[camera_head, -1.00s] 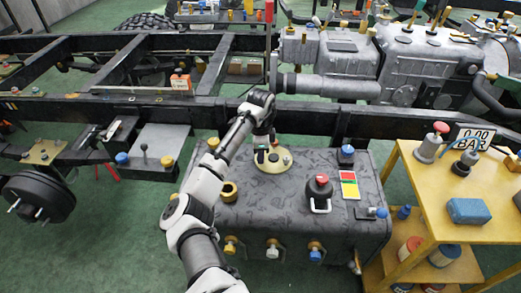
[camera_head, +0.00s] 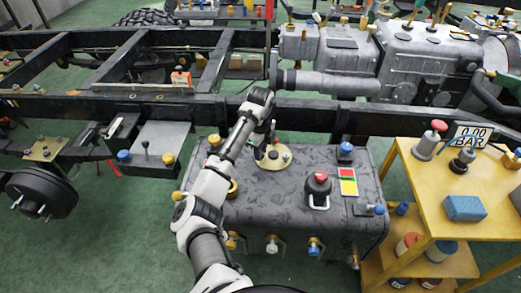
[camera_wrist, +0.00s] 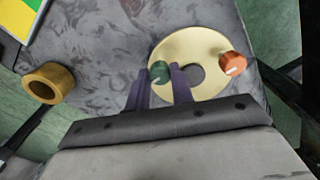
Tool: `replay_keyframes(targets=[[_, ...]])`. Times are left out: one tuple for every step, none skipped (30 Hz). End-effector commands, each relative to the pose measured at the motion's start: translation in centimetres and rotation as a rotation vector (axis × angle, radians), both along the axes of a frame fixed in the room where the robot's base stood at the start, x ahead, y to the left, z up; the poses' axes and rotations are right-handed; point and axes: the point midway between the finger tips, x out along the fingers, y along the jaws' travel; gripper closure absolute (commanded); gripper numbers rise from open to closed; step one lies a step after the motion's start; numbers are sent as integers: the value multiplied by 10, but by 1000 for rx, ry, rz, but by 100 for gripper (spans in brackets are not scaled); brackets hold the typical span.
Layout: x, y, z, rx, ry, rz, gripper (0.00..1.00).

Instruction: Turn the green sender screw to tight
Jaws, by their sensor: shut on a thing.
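The green sender screw (camera_wrist: 159,72) sits near the edge of a round cream sender plate (camera_wrist: 200,42) on top of a grey tank. In the wrist view the two dark fingers of my gripper (camera_wrist: 159,83) stand on either side of the green screw and are shut on it. An orange screw (camera_wrist: 232,64) with a white mark stands at the other edge of the plate. A dark round disc lies at the plate's middle. In the head view my gripper (camera_head: 265,150) reaches down to the plate (camera_head: 284,160); the green screw cannot be made out there.
The tank (camera_head: 320,230) carries a red-topped black cap (camera_head: 318,184), a red-yellow-green label (camera_head: 348,181) and a brass ring (camera_wrist: 47,83). A black chassis rail (camera_head: 330,112) runs behind. A yellow cart (camera_head: 430,215) stands at right.

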Motion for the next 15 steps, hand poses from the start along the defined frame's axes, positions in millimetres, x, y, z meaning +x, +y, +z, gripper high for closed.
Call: replay_keyframes(targets=[[-1, -1, 0, -1, 3, -6, 100], [-1, -1, 0, -1, 3, -7, 100], [-1, -1, 0, -1, 3, -8, 100], [-1, -1, 0, -1, 3, -9, 100], [-1, -1, 0, -1, 3, -9, 100], [-1, -1, 0, -1, 3, -9, 100], [-1, -1, 0, -1, 3, -9, 100], [-1, -1, 0, -1, 3, -9, 100], [-1, -1, 0, -1, 3, -9, 100], [-1, -1, 0, -1, 3, -9, 100], [-1, -1, 0, -1, 3, -9, 100], [-1, -1, 0, -1, 3, -9, 100], [-1, -1, 0, -1, 3, -9, 73], [-1, -1, 0, -1, 3, -8, 69], [-1, -1, 0, 0, 1, -8, 64]])
